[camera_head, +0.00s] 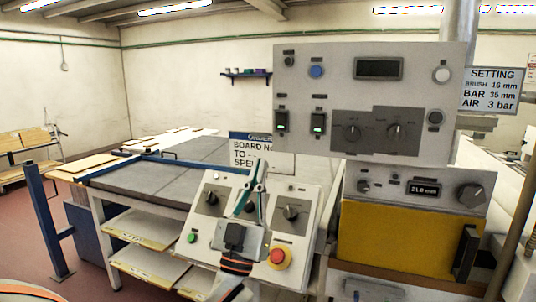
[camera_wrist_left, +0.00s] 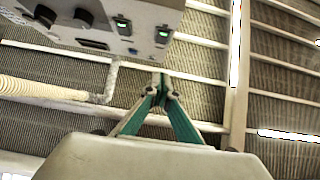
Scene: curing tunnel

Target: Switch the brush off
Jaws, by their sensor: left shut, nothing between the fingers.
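The upper grey control panel (camera_head: 420,75) carries two rocker switches with green lights, a left one (camera_head: 281,121) and a right one (camera_head: 318,123). Their small labels are too blurred to read, so I cannot tell which is the brush's. My right gripper is not in view.
A lower sloped panel (camera_head: 215,217) with knobs, a green button (camera_head: 192,238) and a red emergency stop (camera_head: 278,257) lies behind and around my left gripper. A setting sign (camera_head: 492,90) hangs right. A grey-topped table (camera_head: 180,160) stands left. Space before the switches looks clear.

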